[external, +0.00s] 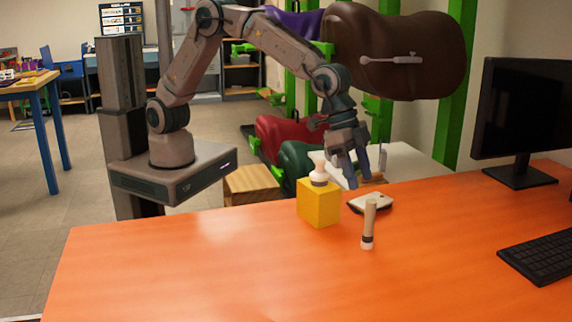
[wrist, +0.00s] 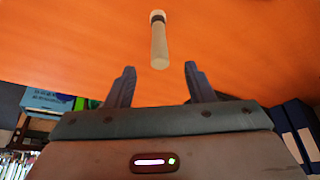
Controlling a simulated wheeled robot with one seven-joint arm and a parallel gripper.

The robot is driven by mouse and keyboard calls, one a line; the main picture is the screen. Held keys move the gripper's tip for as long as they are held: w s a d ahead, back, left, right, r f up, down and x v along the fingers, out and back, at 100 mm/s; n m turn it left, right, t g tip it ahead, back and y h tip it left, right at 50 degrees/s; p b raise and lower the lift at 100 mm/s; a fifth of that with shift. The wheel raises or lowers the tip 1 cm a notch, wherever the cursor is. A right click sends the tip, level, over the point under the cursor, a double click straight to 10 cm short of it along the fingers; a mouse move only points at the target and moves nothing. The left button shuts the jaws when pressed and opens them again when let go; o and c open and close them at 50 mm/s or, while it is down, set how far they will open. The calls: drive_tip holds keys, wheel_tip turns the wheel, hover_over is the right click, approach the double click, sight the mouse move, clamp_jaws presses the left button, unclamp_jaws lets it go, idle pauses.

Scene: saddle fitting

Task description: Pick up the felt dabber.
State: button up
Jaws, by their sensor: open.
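The felt dabber (external: 369,225), a pale tan stick with a dark band and a whitish end, is on the orange table in front of my gripper. In the wrist view the dabber (wrist: 159,42) shows beyond the fingers, its plain end nearest them and roughly centred in the gap. My gripper (external: 365,180) is open and empty, near the table's back edge, behind and above the dabber. Both fingers (wrist: 160,70) show apart in the wrist view, with nothing between them. I cannot tell the exact height of the fingers above the table.
A yellow block (external: 319,205) with a white knobbed object (external: 319,171) on top stands left of the dabber. A flat white-topped item (external: 371,202) lies just behind it. A keyboard (external: 540,258) and monitor (external: 524,110) are at the right. The table's front left (external: 180,275) is clear.

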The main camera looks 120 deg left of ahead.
sight(370, 235)
drive_tip(key=p+x, duration=0.1)
drive_tip(key=x, duration=1)
drive_tip(key=shift+w+d+f, duration=0.1)
drive_tip(key=shift+w+f, duration=0.05)
drive_tip(key=shift+f, duration=0.1)
clamp_jaws()
